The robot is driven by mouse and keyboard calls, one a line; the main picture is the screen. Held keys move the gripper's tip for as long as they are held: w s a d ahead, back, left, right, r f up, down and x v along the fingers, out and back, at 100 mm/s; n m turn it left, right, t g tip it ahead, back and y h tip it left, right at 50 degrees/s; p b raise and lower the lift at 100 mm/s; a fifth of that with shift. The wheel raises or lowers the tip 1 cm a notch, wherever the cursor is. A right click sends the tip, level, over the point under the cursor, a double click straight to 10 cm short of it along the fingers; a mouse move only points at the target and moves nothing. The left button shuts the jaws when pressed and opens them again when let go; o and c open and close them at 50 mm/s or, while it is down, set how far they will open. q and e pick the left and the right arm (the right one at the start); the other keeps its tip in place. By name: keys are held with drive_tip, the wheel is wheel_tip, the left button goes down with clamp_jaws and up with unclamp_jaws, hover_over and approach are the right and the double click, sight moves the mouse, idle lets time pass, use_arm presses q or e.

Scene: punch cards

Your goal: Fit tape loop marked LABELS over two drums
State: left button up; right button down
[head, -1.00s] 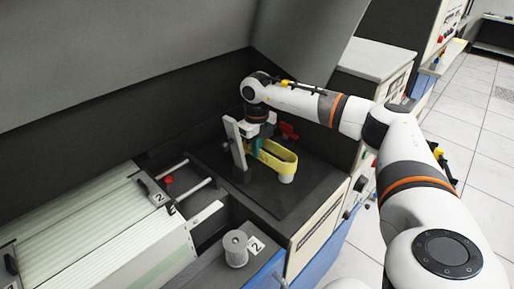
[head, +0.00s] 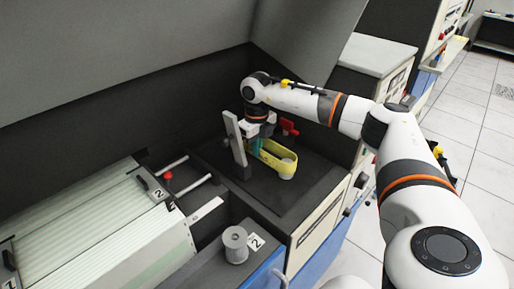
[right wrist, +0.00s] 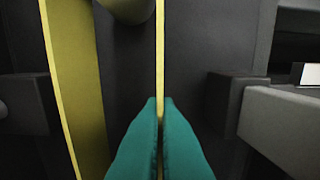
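The yellow tape loop (head: 281,171) is low over the dark deck of the machine. It stands on edge, and no marking on it is readable. My right gripper (head: 256,147) is shut on one side of the loop; in the right wrist view its teal fingertips (right wrist: 160,105) pinch the thin yellow strip (right wrist: 160,50). The top of a pale drum (head: 288,164) shows inside the loop's right end. In the right wrist view a rounded drum (right wrist: 128,8) lies between the two yellow sides. I cannot make out the second drum. My left gripper is not in view.
A grey upright lever (head: 235,140) stands just left of the gripper. A red part (head: 289,127) is behind it. A grey spool (head: 235,245) beside a "2" label sits on the front ledge. A sloping grey cover hangs over the back. The deck's front right is clear.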

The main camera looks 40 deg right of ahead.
drive_tip(key=shift+f+b, duration=0.65)
drive_tip(key=shift+f, duration=0.6)
idle(0.4)
drive_tip(key=c, duration=1.6)
unclamp_jaws()
drive_tip(key=shift+r, duration=0.1)
